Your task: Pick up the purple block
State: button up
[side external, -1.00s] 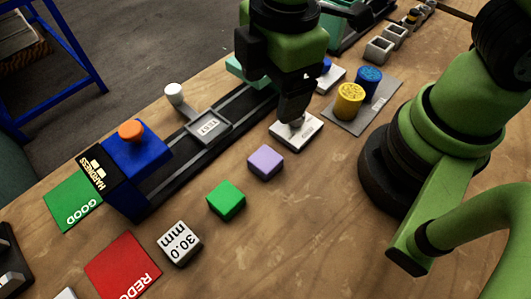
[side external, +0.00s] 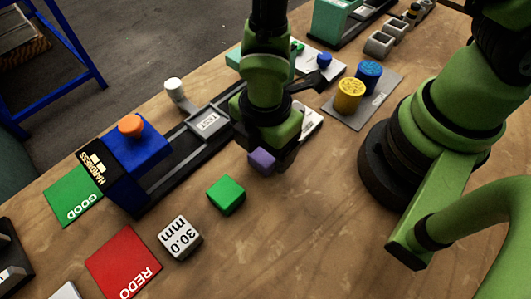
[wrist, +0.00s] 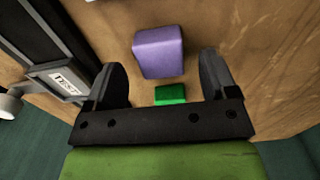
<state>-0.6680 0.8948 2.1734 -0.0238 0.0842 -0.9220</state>
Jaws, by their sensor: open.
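The purple block (side external: 262,161) sits on the wooden table in the middle of the side view, its upper part partly hidden by my gripper. My gripper (side external: 275,150) is right over and beside it. In the wrist view the purple block (wrist: 158,52) lies ahead of and between my two fingers, with my gripper (wrist: 160,75) open and empty. The fingers do not visibly touch the block.
A green block (side external: 226,194) stands near the purple one, and a 30.0 mm block (side external: 180,238) is beyond it. The blue hardness press (side external: 137,165) and its dark rail are to the left. Yellow (side external: 349,95) and blue (side external: 369,74) cylinders stand on a grey plate.

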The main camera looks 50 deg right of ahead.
jog(key=shift+f, duration=0.85)
jog(key=c, duration=1)
